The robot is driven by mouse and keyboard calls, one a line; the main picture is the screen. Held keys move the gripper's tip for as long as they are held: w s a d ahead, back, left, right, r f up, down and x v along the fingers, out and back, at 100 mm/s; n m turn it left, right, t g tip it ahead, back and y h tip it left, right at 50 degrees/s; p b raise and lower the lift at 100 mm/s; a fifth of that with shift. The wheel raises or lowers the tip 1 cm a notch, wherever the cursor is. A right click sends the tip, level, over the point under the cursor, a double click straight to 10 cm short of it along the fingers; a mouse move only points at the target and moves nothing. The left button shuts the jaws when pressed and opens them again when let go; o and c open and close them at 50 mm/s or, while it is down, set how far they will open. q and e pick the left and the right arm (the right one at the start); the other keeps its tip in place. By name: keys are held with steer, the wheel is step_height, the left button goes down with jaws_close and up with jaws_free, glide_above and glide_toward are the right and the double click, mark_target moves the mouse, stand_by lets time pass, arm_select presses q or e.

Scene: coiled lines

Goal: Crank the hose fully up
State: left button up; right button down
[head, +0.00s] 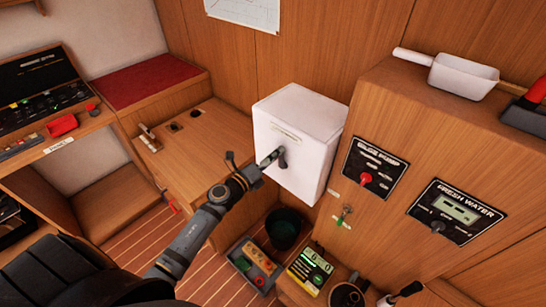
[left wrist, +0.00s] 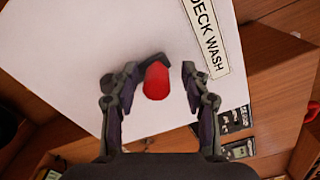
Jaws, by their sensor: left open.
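A white box (head: 305,115) is mounted on the wooden wall and bears a label. In the left wrist view the white box (left wrist: 70,50) carries a label (left wrist: 206,37) that reads DECK WASH. A dark crank (head: 281,157) sits on its front face. The crank's red knob (left wrist: 156,81) shows between my left gripper's fingers, with gaps on both sides. My left gripper (head: 249,168) is open in front of the box; it also shows in the left wrist view (left wrist: 160,72). The hose is not visible. I cannot make out my right gripper.
A panel with a bilge pump switch (head: 366,179) and a fresh water panel (head: 457,213) are right of the box. A dark bucket (head: 284,230) and a grey tray (head: 243,262) stand below. A wooden bench (head: 205,135) is at left. A white scoop (head: 463,78) lies on the ledge.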

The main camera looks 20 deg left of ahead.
arm_select(q)
steer(key=v, duration=0.7)
steer(key=shift+s, duration=0.2)
steer(key=s+a+f+n+g+y, duration=0.25)
steer(key=f+n, duration=0.25)
steer(key=f, duration=0.4)
steer(key=s+a+f+n+g+y, duration=0.1)
steer(key=s+a+f+n+y, duration=0.2)
steer(key=f, duration=0.6)
steer(key=s+a+f+n+g+y, duration=0.1)
steer(key=s+a+f+n+g, duration=0.1)
steer(key=a+f+n, duration=0.55)
steer(key=s+d+f+n+g, duration=0.2)
steer(key=s+f+n+g, duration=0.1)
steer(key=s+f, duration=0.55)
steer(key=s+d+f+n+g, duration=0.2)
steer(key=s+f+n+g, duration=0.1)
steer(key=s+f, duration=0.5)
steer(key=s+d+f+n+g, duration=0.2)
steer(key=s+d+f, duration=0.1)
steer(key=s, duration=0.5)
steer(key=s+d+f+n+g, duration=0.2)
steer(key=s+f, duration=0.3)
steer(key=s, duration=0.3)
steer(key=shift+s+d+f+n, duration=0.35)
steer(key=shift+d+n, duration=0.1)
steer(key=shift+n, duration=0.4)
